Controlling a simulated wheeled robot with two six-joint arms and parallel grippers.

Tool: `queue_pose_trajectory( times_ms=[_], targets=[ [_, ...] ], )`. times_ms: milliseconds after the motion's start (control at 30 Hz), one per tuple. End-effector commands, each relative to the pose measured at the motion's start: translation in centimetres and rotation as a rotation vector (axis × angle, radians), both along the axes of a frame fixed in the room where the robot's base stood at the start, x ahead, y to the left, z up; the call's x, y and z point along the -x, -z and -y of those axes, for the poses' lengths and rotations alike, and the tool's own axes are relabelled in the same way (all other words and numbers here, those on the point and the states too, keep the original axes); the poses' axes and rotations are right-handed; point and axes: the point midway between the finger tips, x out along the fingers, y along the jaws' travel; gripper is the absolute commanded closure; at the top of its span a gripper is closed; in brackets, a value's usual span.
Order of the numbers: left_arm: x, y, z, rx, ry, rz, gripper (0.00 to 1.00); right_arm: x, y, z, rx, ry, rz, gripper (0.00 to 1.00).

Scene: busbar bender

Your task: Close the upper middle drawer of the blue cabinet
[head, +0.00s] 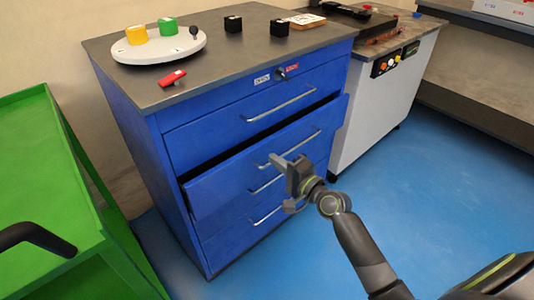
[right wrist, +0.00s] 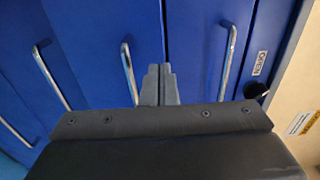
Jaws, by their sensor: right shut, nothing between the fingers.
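The blue cabinet (head: 225,115) stands in the middle of the head view. Its upper middle drawer (head: 235,170), second from the top, is pulled partly out, with a dark gap along its top edge. The drawer front (right wrist: 90,45) and its bar handle (right wrist: 129,75) also show in the right wrist view. My right gripper (head: 276,160) is shut and empty in front of this drawer, near its handle. In the right wrist view its closed fingers (right wrist: 160,80) appear beside the handle; I cannot tell whether they touch the drawer. My left gripper is not in view.
The top drawer (head: 255,105) and lower drawers look shut. On the cabinet top are a round white tray (head: 160,47), a red item (head: 173,77) and black cubes. A green cart (head: 45,170) stands left, a white machine cabinet (head: 375,100) right. Blue floor (head: 440,170) is open at right.

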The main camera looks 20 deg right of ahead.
Motion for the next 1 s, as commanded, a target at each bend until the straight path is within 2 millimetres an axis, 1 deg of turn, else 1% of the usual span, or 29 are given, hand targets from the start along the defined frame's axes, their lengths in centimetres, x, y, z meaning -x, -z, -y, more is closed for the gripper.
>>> queue_pose_trajectory(
  times_ms=[33, 100, 200, 300, 400, 767, 867, 1000],
  targets=[
    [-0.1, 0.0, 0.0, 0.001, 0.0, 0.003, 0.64, -1.0, 0.0, -0.4, -0.002, -0.001, 0.002, 1.0],
    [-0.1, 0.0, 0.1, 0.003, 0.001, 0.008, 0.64, -2.0, 0.0, -0.7, 0.0, 0.0, 0.001, 1.0],
    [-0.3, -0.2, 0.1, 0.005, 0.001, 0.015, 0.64, -3.0, 0.0, -1.1, 0.0, 0.0, 0.001, 1.0],
    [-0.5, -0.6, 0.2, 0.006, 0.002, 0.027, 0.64, -3.7, 0.0, -1.3, 0.0, 0.0, 0.0, 1.0],
    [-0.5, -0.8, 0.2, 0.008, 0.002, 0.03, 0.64, -4.0, 0.0, -1.4, 0.0, 0.0, 0.0, 1.0],
    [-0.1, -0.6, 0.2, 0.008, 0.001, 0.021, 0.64, -4.1, 0.0, -1.5, 0.0, 0.0, 0.0, 1.0],
    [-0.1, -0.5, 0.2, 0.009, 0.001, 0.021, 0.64, -4.8, 0.0, -1.8, 0.0, 0.0, 0.001, 1.0],
    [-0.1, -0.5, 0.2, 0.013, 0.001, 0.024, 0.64, -6.3, 0.0, -2.3, 0.001, 0.0, 0.001, 1.0]
  ],
)
